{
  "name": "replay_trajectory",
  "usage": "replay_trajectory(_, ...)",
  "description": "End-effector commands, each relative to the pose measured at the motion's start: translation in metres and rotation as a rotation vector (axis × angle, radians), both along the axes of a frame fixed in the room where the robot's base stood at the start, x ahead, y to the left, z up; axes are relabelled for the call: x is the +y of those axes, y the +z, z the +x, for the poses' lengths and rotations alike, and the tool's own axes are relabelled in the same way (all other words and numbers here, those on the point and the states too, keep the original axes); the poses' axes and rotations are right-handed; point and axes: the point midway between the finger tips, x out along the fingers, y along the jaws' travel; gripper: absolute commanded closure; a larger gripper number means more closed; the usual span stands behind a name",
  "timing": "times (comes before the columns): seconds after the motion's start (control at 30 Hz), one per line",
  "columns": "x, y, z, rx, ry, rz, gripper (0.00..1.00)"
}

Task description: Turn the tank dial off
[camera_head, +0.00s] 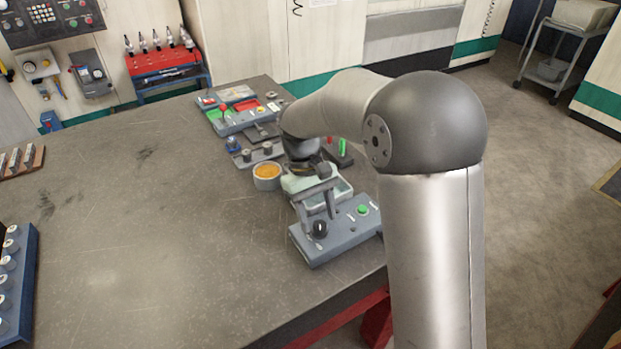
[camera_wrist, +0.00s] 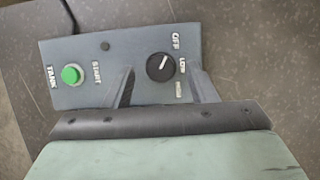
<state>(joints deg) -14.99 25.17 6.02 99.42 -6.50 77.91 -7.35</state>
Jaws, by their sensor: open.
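The tank dial is a black round knob (camera_wrist: 160,67) with a white pointer line, on a blue-grey control box (camera_wrist: 90,45). In the wrist view OFF, LOW and HIGH labels run down its right side. The pointer slants up and right, roughly between OFF and LOW; the exact setting is hard to tell. In the head view the dial (camera_head: 319,229) sits at the box's (camera_head: 345,240) left end. My gripper (camera_wrist: 162,78) is open, one finger on each side of the dial in the wrist view. It also shows just above the box in the head view (camera_head: 316,212). Contact is not visible.
A green START button (camera_wrist: 71,75) is on the same box, beside the TANK label. A bowl of orange material (camera_head: 267,176) stands behind the box. Another control box (camera_head: 240,119) with several parts lies farther back. The table's (camera_head: 150,240) left middle is clear.

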Motion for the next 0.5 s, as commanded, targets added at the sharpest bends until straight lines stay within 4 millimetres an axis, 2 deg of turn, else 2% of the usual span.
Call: replay_trajectory(0.5, 0.024, 0.111, 0.04, -0.005, 0.001, 0.002, 0.48)
